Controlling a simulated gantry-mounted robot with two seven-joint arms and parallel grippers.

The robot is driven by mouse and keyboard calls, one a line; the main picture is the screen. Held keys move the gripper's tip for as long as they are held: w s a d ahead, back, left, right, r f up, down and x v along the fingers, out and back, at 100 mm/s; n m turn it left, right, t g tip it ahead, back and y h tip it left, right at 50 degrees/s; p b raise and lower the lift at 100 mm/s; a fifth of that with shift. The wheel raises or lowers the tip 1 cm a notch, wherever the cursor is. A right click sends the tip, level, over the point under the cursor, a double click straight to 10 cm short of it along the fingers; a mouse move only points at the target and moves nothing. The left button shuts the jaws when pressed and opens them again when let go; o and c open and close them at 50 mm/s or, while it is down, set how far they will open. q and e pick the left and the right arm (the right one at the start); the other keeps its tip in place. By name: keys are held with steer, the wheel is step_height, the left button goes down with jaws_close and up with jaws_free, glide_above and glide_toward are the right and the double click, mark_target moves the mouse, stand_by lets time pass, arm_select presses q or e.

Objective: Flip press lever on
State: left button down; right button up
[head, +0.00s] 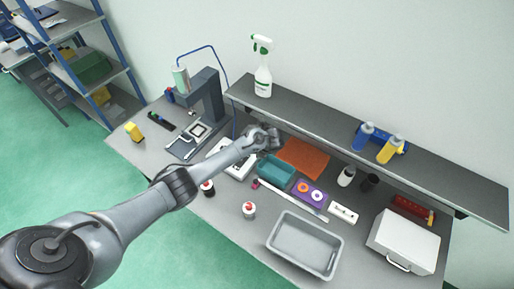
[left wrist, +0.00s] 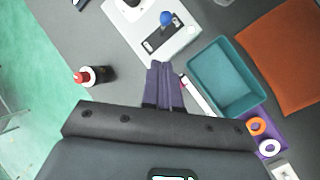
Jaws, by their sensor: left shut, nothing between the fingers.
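A light grey box (left wrist: 190,42) lies on the bench at the top of the left wrist view. On it is a dark plate with a blue-knobbed lever (left wrist: 166,18); which way it is thrown I cannot tell. In the head view the box (head: 242,168) is partly hidden under my left arm, and the lever is not visible. The dark grey press (head: 207,98) with its green cylinder stands behind and left of it. My left gripper (left wrist: 160,66) is shut and empty, its tips apart from the lever in the picture. It also shows in the head view (head: 264,138). My right gripper is not in view.
A teal bin (head: 274,169) and an orange cloth (head: 303,157) lie right of the box. A red-capped dark bottle (left wrist: 95,76) stands left of my fingers. A raised shelf (head: 310,122) runs along the wall, carrying a spray bottle (head: 263,75). A grey tray (head: 304,245) sits at the front.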

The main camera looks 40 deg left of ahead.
arm_select(q)
steer(key=shift+v, duration=1.2)
steer(key=shift+w, duration=0.1)
